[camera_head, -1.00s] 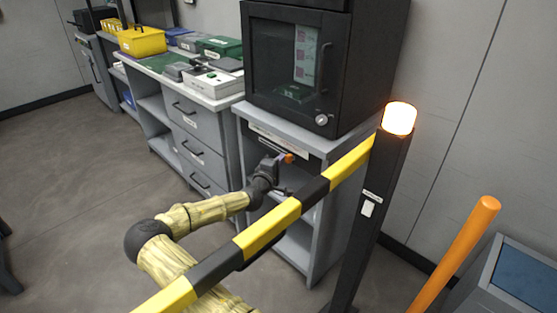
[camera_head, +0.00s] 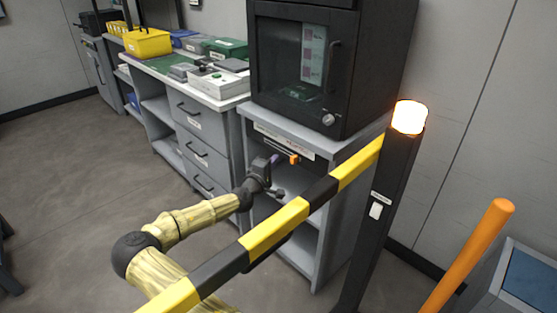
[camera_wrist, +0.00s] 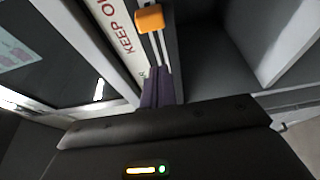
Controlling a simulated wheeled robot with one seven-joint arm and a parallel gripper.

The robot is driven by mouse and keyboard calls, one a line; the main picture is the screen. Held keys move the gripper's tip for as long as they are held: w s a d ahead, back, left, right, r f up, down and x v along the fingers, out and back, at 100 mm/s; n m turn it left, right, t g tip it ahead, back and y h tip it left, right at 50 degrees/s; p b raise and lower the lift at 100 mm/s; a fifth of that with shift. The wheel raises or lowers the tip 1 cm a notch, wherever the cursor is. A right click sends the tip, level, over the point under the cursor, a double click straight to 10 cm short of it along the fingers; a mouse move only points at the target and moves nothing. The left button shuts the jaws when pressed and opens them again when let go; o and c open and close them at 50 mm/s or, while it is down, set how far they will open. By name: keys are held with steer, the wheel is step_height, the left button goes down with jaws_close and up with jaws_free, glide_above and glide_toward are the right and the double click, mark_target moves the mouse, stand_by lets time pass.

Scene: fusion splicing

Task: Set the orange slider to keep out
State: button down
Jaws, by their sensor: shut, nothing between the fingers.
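The orange slider (camera_head: 294,159) sits on the front of the grey cabinet, below the right part of a label strip (camera_head: 268,133). In the wrist view the slider (camera_wrist: 149,18) sits on pale rails beside red lettering (camera_wrist: 127,40) reading "KEEP O", the rest being cut off. My gripper (camera_head: 274,159) is just left of the slider in the head view, with a small gap. In the wrist view its purple fingers (camera_wrist: 157,86) are shut and empty, short of the slider along the rails.
A black-and-yellow barrier arm (camera_head: 275,228) crosses in front of the cabinet, close to my arm. Its dark post (camera_head: 380,215) carries a lit lamp (camera_head: 409,117). A black glass-doored box (camera_head: 300,65) stands on the cabinet. An orange pole (camera_head: 467,255) stands at right.

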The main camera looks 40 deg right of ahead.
steer(key=v, duration=0.6)
steer(key=shift+a+p, duration=0.3)
steer(key=shift+a, duration=0.05)
